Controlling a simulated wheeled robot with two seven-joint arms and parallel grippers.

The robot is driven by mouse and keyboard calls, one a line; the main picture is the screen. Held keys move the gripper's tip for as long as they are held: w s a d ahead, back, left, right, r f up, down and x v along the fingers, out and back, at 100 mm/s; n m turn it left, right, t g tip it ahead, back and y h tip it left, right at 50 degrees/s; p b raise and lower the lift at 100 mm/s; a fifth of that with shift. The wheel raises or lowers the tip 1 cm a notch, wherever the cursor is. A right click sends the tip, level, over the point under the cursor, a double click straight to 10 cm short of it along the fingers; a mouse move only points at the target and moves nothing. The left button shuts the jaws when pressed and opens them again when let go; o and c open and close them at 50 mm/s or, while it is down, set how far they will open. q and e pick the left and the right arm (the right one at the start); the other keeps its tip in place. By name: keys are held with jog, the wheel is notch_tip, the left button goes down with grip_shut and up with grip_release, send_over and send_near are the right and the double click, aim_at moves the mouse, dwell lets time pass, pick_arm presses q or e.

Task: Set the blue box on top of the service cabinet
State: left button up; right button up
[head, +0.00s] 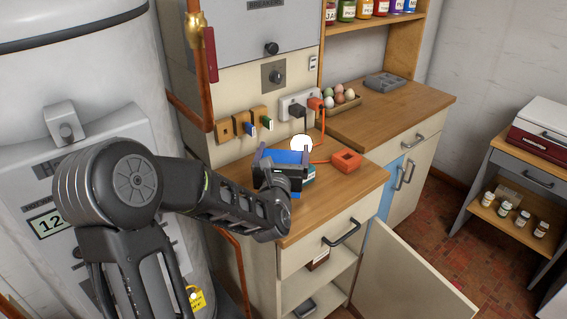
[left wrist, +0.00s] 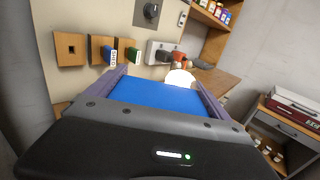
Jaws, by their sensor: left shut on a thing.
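The blue box (head: 287,156) is between the fingers of my left gripper (head: 283,160), over the wooden top of the near cabinet (head: 352,203). The gripper is shut on the box. In the left wrist view the box's blue face (left wrist: 155,95) fills the space between the two purple-grey fingers of the left gripper (left wrist: 160,88). The gripper body hides the lower part of the box, so I cannot tell whether it touches the cabinet top. My right gripper is in neither view.
An orange block (head: 346,161) with a cord lies on the top, right of the gripper. A teal item (head: 308,173) shows beside the gripper, and a white round thing (head: 301,144) behind it. The cabinet's lower door (head: 410,275) stands open. A copper pipe (head: 203,75) rises at the left.

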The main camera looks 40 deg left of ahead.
pick_arm(q)
notch_tip(320, 180, down, 4)
jog(key=shift+r, duration=0.2)
jog(key=shift+f, duration=0.2)
jog(key=o, duration=1.3)
jog(key=shift+r, duration=0.1)
